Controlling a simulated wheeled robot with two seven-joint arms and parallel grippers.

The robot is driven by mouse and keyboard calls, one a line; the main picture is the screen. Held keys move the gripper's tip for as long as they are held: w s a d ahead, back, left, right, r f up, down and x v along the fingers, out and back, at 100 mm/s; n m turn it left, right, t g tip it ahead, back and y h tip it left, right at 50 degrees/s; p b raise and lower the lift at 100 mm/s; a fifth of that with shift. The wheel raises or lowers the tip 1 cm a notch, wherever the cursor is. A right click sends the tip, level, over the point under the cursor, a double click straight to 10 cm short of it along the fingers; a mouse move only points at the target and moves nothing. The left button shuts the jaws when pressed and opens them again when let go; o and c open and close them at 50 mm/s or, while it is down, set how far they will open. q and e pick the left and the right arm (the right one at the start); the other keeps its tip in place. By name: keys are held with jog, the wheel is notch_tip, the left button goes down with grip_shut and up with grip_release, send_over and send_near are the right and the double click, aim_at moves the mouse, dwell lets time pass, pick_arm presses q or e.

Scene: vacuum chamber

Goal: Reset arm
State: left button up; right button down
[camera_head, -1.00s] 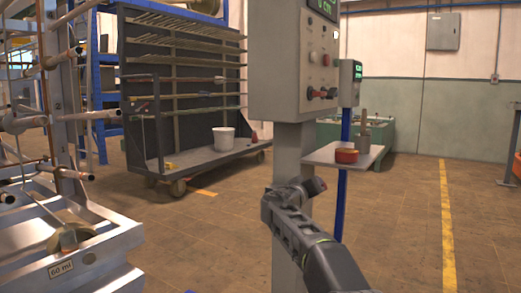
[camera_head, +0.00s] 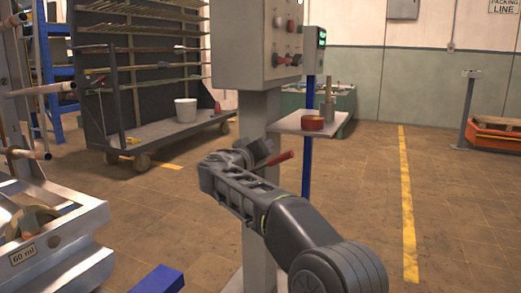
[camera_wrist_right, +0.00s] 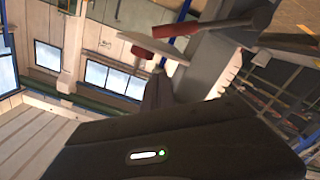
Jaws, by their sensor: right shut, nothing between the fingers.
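My right arm reaches up from the lower right in the head view. Its gripper (camera_head: 272,156) is at the arm's far end, in front of the grey post (camera_head: 262,115), and is shut with nothing held. In the right wrist view a similar red piece (camera_wrist_right: 176,30) shows near the top, and a large dark surface fills the lower part. My left gripper is out of view.
A grey control box (camera_head: 240,45) tops the post. A rack cart (camera_head: 160,146) with a white bucket (camera_head: 185,110) stands behind. A metal frame (camera_head: 60,245) is at lower left.

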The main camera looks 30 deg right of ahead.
jog(key=shift+v, duration=1.1)
